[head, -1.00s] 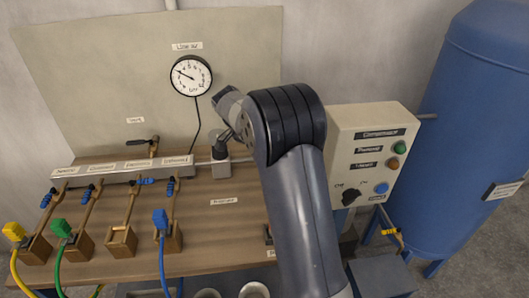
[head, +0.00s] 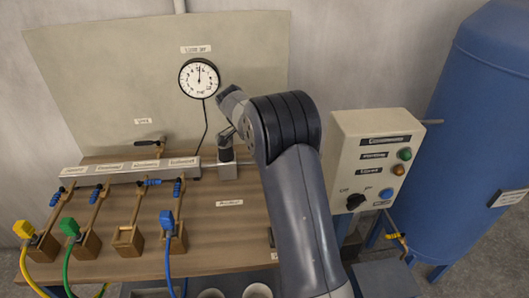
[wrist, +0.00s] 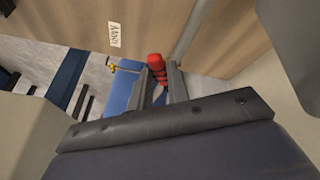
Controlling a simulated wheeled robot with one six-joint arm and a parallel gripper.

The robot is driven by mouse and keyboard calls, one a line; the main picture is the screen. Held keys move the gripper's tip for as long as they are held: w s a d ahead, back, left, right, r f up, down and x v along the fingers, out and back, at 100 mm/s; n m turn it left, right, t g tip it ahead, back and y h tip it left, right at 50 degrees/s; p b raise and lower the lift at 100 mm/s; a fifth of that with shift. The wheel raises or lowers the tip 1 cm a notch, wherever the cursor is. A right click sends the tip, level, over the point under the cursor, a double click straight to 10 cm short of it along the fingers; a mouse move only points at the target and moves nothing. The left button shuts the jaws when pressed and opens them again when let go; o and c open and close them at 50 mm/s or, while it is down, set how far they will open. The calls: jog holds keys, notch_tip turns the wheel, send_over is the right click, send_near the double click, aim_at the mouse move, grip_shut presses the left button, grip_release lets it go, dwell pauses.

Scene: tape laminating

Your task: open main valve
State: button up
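In the wrist view a red handle (wrist: 156,66) sits between the two fingers of my gripper (wrist: 158,80), at the edge of the wooden bench. The fingertips appear to touch it on both sides. I take it to be the main valve's handle; no label for it is readable. In the head view my arm hides the gripper and this handle. The round gauge (head: 199,78) on the back panel has its needle pointing about straight up.
A grey manifold (head: 130,169) with several small lever valves and coloured hoses lies on the wooden bench (head: 215,240). A compressor control box (head: 345,145) stands right of my arm. The blue tank (head: 465,130) stands beyond it, with a yellow-handled tap (head: 397,236).

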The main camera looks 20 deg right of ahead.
jog(key=o, duration=0.4)
jog(key=shift+r, duration=0.15)
jog(key=v, duration=1)
jog(key=shift+a+r, duration=0.2)
jog(key=shift+r, duration=0.05)
